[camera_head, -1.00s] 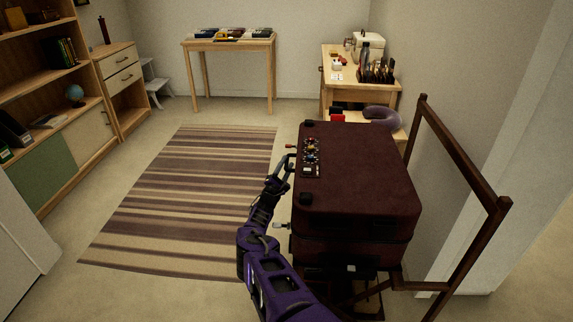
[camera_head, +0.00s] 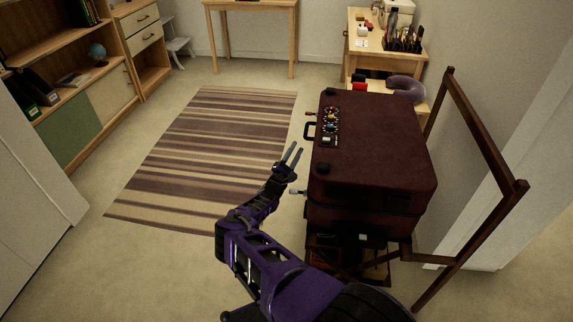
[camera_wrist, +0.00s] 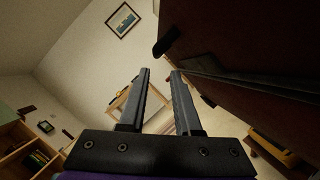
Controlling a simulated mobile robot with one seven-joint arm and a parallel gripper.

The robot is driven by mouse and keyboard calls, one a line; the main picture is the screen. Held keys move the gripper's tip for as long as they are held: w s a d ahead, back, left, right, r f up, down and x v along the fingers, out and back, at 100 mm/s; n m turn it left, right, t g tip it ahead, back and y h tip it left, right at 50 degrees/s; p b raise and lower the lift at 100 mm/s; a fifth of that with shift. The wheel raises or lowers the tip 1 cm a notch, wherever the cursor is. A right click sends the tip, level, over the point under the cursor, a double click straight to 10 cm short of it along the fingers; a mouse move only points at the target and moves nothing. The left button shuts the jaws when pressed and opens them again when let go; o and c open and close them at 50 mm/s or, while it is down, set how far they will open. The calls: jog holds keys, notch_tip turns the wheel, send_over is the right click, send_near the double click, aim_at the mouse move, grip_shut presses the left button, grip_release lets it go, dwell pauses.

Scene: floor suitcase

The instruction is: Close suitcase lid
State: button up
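A dark red suitcase (camera_head: 375,145) rests on a dark wooden stand (camera_head: 375,268) at right of centre in the head view. Its lid (camera_head: 390,130) lies level over the base (camera_head: 375,222), with a dark seam between them; I cannot tell whether a small gap is left. A handle (camera_head: 309,131) and a latch (camera_head: 298,192) stick out on its left side. My gripper (camera_head: 293,154) is open and empty, just left of the suitcase and apart from it. In the wrist view the suitcase's dark side (camera_wrist: 245,50) fills the upper right, beside my two parted fingers (camera_wrist: 158,82).
A tall dark wooden frame (camera_head: 482,140) stands right of the suitcase near the wall. A wooden side table (camera_head: 375,45) with small items is behind it. The striped rug (camera_head: 205,150) on the left is clear. Shelves (camera_head: 60,75) line the left wall.

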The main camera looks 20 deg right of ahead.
jog(key=v, duration=0.8)
jog(key=shift+p, duration=0.3)
jog(key=shift+f, duration=0.1)
